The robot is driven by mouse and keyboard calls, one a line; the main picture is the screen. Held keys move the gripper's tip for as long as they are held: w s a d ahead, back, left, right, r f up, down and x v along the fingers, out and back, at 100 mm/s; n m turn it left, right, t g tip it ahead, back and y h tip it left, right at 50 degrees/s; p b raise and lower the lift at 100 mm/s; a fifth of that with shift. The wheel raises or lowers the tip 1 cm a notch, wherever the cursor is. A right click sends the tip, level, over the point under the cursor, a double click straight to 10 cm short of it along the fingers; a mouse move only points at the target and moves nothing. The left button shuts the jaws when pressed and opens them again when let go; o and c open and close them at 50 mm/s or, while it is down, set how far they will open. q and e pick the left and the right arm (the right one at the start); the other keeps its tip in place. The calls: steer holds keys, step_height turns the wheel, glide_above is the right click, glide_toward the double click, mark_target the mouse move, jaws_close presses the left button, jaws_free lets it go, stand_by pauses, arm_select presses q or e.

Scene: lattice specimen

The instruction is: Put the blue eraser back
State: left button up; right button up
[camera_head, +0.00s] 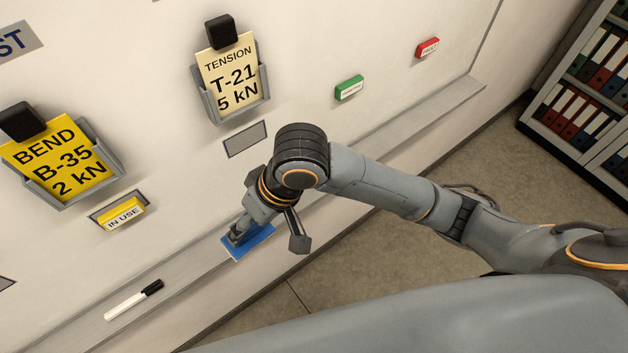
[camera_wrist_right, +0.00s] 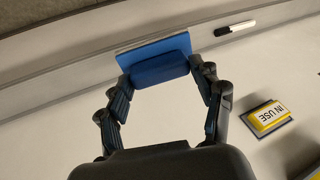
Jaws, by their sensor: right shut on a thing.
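The blue eraser (camera_wrist_right: 161,72) is a block between the fingertips of my right gripper (camera_wrist_right: 163,74) in the right wrist view. The gripper is shut on it. A flat blue patch (camera_wrist_right: 150,52), wider than the eraser, lies on the ledge just beyond it. In the head view my right gripper (camera_head: 238,235) points down at the ledge over the blue patch (camera_head: 258,246), and the fingers mostly hide the eraser. I cannot tell whether the eraser touches the patch. My left gripper is not in view.
The ledge (camera_head: 190,281) runs along the bottom of the white board, with a black-capped marker (camera_head: 133,300) to the left. Yellow IN USE block (camera_head: 121,214), BEND card (camera_head: 58,165), TENSION card (camera_head: 230,80), green block (camera_head: 349,87) and red block (camera_head: 427,47) are on the board.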

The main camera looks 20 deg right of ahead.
steer(key=w+d+r+m+h+p, duration=0.1)
steer(key=w+d+h, duration=0.15)
steer(key=d, duration=0.85)
steer(key=shift+g+h, duration=0.25)
steer(key=shift+g, duration=0.15)
steer(key=w+d+f, duration=0.1)
steer(key=w+f, duration=0.2)
steer(key=w, duration=0.1)
steer(key=w+d+f+p, duration=0.1)
steer(key=w+d+f, duration=0.1)
steer(key=w+f, duration=0.1)
steer(key=w+d+f+p, duration=0.1)
steer(key=w+d+f, duration=0.1)
steer(key=w, duration=0.3)
steer(key=shift+w+d+f, duration=0.15)
steer(key=shift+w+f, duration=0.05)
steer(key=shift+f, duration=0.35)
step_height(320, 180, down, 4)
steer(key=shift+w+r, duration=0.1)
steer(key=shift+r, duration=0.15)
steer(key=o, duration=1)
steer(key=shift+d, duration=0.1)
steer(key=shift+r, duration=0.15)
steer(key=r, duration=0.4)
steer(key=d+r, duration=0.1)
steer(key=r, duration=0.6)
steer(key=shift+s+d+r+b, duration=0.3)
steer(key=shift+d+r+b, duration=0.05)
